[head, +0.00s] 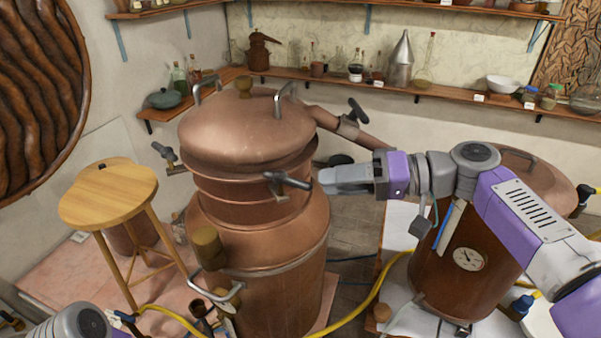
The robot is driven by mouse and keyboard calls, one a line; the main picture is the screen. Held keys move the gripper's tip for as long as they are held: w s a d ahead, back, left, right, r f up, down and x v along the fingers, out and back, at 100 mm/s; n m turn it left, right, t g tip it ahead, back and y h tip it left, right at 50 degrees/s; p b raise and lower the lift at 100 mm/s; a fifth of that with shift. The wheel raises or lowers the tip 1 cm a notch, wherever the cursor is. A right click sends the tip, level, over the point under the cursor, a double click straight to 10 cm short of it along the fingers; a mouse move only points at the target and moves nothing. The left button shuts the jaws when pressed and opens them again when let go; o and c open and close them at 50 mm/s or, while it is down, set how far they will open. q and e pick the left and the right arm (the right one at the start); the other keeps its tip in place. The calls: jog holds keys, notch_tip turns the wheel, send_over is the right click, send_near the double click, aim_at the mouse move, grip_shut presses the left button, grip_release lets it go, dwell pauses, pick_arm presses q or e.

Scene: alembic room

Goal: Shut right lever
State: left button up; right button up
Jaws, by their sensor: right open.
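The copper still (262,215) stands in the middle of the head view with its domed lid (240,135) on top. The right lever (288,181), a dark handle on a metal clamp, sticks out from the front right of the still's collar. A similar left lever (164,152) sticks out on the left side. My right gripper (322,180) comes in from the right, its fingertips close to the outer end of the right lever. It is open and holds nothing; whether it touches the lever is hard to tell. My left gripper is not in view.
A wooden stool (108,192) stands at the left. A second copper vessel with a gauge (468,258) stands under my right arm. A copper pipe (365,138) with a dark valve handle (358,110) runs behind the gripper. A yellow hose (365,303) lies on the floor.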

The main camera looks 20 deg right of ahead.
aim_at(304, 182)
jog(key=x, duration=0.5)
jog(key=shift+w+a+f+p, duration=0.15)
jog(key=shift+p, duration=0.15)
jog(key=shift+a, duration=0.25)
jog(key=shift+f, duration=0.1)
grip_shut()
